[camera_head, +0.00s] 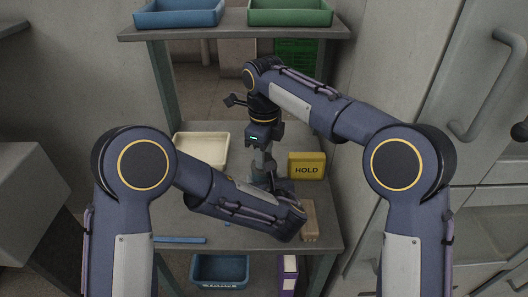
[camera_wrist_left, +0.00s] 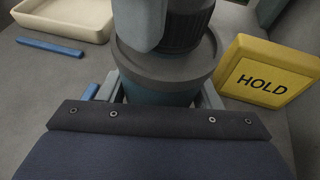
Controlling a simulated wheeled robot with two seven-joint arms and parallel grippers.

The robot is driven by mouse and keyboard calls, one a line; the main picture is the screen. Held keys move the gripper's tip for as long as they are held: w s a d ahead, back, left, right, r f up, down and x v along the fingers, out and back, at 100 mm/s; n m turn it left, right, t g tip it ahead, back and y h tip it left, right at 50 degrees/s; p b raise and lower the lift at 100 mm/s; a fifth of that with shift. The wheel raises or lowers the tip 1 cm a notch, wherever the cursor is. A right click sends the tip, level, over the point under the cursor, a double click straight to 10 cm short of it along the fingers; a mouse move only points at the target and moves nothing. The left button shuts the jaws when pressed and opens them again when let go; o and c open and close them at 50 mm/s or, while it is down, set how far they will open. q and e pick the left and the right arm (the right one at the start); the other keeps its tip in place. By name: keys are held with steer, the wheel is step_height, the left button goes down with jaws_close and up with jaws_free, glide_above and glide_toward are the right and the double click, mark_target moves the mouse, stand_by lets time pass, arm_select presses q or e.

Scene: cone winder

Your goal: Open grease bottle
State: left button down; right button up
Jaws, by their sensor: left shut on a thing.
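The grease bottle (camera_wrist_left: 165,92) stands upright in the left wrist view, with a blue-grey body, a wide dark grey shoulder and a black ridged cap (camera_wrist_left: 188,30). My left gripper (camera_wrist_left: 158,98) is shut on the bottle's body, one finger on each side. In the head view my left forearm hides most of the bottle. My right gripper (camera_head: 262,162) points down from above at the cap. One of its fingers (camera_wrist_left: 140,18) stands in front of the cap in the left wrist view. The other finger is hidden, so its grip on the cap cannot be told.
A yellow HOLD block (camera_head: 307,166) stands close to the right of the bottle. A cream tray (camera_head: 203,137) is at the left on the grey table (camera_head: 230,239), with a blue bar (camera_head: 180,240) in front. A tan brush-like object (camera_head: 310,221) lies at the front right. Bins sit on the shelf behind.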

steer(key=shift+c, duration=1.4)
steer(key=n, duration=1)
steer(key=shift+n, duration=0.3)
steer(key=n, duration=1.3)
steer(key=shift+r, duration=0.1)
steer(key=o, duration=1.1)
